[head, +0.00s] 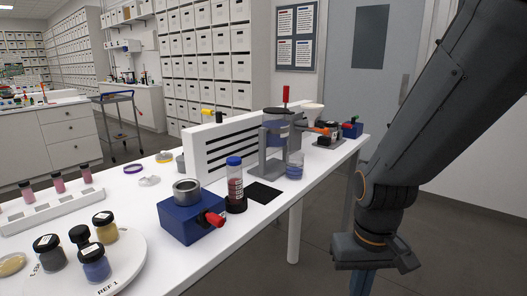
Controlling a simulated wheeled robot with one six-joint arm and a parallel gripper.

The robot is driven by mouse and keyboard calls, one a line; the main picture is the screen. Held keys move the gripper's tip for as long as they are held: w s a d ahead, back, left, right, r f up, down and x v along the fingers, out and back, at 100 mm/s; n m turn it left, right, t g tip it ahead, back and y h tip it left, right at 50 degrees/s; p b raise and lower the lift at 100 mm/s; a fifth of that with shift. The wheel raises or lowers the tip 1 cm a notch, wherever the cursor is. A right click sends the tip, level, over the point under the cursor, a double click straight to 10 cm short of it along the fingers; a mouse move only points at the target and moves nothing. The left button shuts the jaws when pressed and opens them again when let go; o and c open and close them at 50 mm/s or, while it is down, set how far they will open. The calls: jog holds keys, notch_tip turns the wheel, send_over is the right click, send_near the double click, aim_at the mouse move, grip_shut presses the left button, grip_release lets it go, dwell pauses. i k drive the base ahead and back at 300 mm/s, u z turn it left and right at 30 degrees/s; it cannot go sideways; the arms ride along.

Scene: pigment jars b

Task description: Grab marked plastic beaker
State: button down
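A small clear plastic beaker (294,166) with bluish contents or tint stands upright near the table's front edge, right of a grey stand. Any marking on it is too small to read. My gripper (364,282) hangs at the bottom right, beyond the table's front edge, well apart from the beaker. Its lower end is cut off by the picture's edge, so its opening does not show. Nothing stands visibly between it and the beaker.
The white table (150,215) runs diagonally to the back. Left of the beaker are a grey stand (272,165) with a blue-filled vessel, a black mat (263,193), a capped tube (235,185) and a blue heater (190,219). A black-and-orange device (325,137) stands behind. Open floor lies at right.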

aim_at(294, 160)
jog(key=z, duration=0.35)
jog(key=i, duration=1.1)
jog(key=z, duration=0.2)
